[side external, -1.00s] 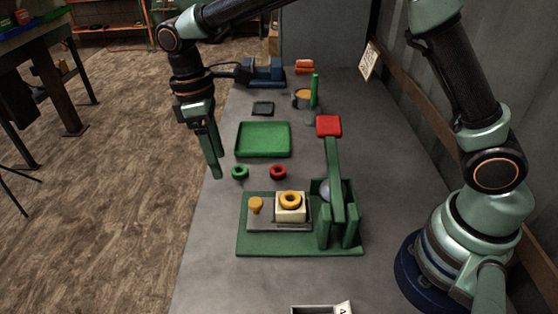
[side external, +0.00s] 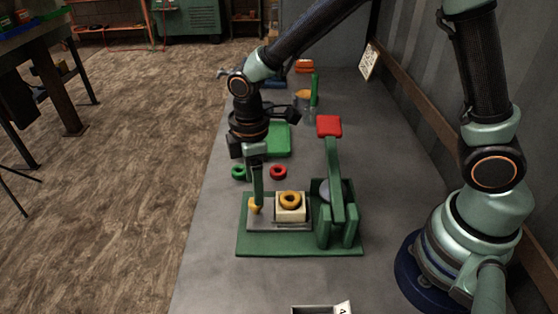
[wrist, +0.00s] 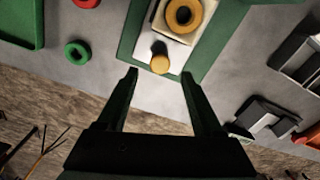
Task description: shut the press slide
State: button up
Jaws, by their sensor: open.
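The press slide (side external: 276,226) is a grey plate on the green press base (side external: 300,247), out to the left of the press frame (side external: 350,222). It carries a yellow knob (side external: 252,208) at its left end and a cream block (side external: 291,214) with a yellow ring (side external: 289,198) on it. My gripper (side external: 257,204) is open and points down at the knob. In the wrist view the knob (wrist: 160,64) lies between the lines of my fingers, just past the fingertips (wrist: 159,75). I cannot tell the height gap. One finger partly hides the knob in the side view.
The press lever with its red pad (side external: 329,126) stands raised over the frame. A green ring (side external: 238,172) and a red ring (side external: 278,171) lie behind the base. A green tray (side external: 281,140) is partly hidden by my arm. The bench left of the base is clear.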

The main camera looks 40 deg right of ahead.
jog(key=shift+f, duration=2.05)
jog(key=shift+c, duration=0.3)
grip_shut()
jog(key=shift+r, duration=0.1)
